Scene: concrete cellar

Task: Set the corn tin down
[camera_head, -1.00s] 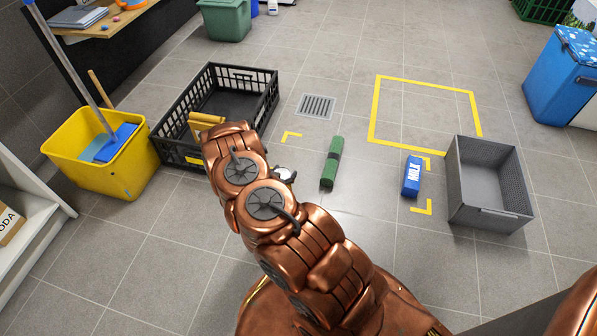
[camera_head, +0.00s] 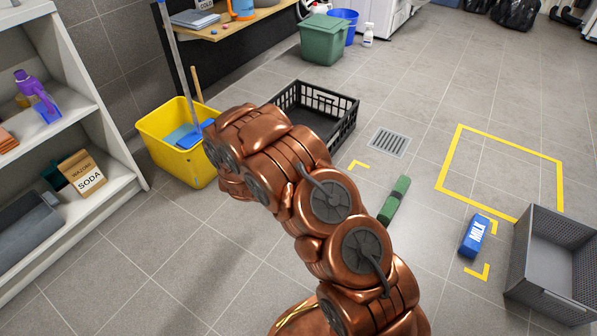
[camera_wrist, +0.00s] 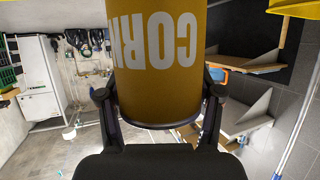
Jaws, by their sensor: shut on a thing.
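The corn tin (camera_wrist: 158,85) is a mustard-yellow cylinder with white lettering, upside down in the wrist view. My gripper (camera_wrist: 158,112) is shut on it, with one dark finger on each side. The tin fills the middle of the wrist view and hides much behind it. In the head view my copper arm reaches up and left, and the tin and gripper are hidden behind it.
A yellow bucket (camera_head: 160,134) with a mop stands left of my arm, and a black crate (camera_head: 347,128) beyond it. A shelf (camera_head: 115,185) is at far left. The yellow-taped square (camera_head: 457,135) is empty.

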